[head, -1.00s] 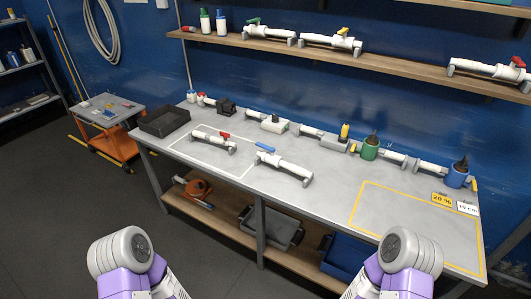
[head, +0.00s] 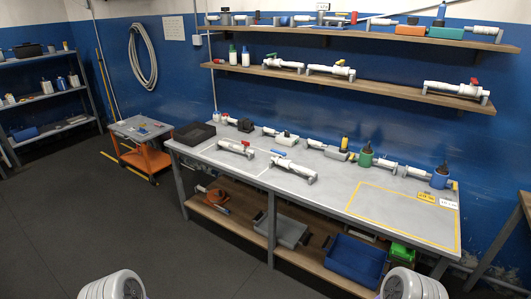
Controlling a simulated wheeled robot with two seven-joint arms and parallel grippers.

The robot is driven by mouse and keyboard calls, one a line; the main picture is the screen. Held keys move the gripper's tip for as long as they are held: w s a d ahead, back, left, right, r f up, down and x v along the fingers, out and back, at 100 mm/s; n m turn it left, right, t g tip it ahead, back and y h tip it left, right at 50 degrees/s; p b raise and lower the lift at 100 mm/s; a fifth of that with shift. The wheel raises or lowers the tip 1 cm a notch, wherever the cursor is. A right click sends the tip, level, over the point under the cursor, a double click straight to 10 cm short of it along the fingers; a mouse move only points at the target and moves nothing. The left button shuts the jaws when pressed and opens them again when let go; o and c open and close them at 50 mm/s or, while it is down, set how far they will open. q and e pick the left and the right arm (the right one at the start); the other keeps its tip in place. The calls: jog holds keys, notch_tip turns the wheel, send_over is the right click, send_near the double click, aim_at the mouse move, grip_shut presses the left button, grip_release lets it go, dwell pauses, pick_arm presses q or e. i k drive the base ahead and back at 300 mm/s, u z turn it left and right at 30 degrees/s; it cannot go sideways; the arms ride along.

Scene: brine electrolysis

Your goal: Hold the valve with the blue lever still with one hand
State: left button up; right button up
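The valve with the blue lever (head: 292,170) is a white pipe piece lying on the grey workbench (head: 335,198), near the middle of its top. Its blue lever (head: 278,153) sticks out at the upper left end. A similar valve with a red lever (head: 237,148) lies to its left. Only rounded white parts of my two arms show at the bottom edge, well away from the bench. Neither gripper is in view, and nothing of mine touches the valve.
A black tray (head: 194,135) stands at the bench's left end. Several fittings line the back of the bench. A yellow-outlined area (head: 400,215) at the right is mostly clear. Shelves (head: 350,82) hang above. An orange cart (head: 145,158) stands left; the floor in front is open.

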aim_at(283, 154)
jog(key=u, duration=0.75)
jog(key=i, duration=1.5)
jog(key=z, duration=0.35)
jog(key=i, duration=1.05)
jog(key=z, duration=1.05)
